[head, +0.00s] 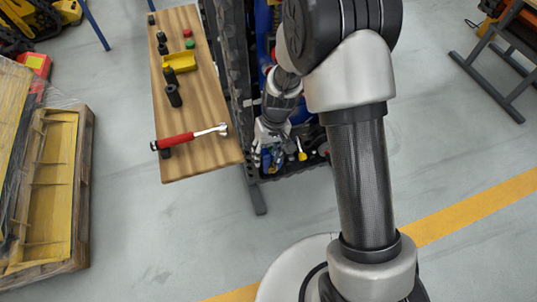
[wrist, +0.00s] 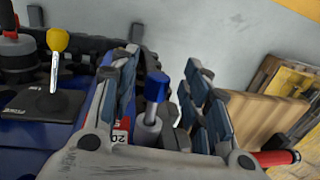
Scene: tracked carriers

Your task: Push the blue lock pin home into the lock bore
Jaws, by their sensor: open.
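The blue lock pin (wrist: 157,86) shows in the wrist view as a blue cap on a grey shaft. It stands between the two fingers of my gripper (wrist: 160,68). The fingers are apart, with gaps on both sides of the cap. The shaft goes down into a grey collar (wrist: 148,130); I cannot make out the lock bore itself, and my gripper's body hides the lower part. In the head view my gripper (head: 271,147) is over the near end of the tracked carrier (head: 236,70), and the pin cannot be told apart there.
A yellow-knobbed lever (wrist: 57,40) stands left of my gripper on the carrier. A pallet (head: 55,190) lies farther left. Front floor is clear.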

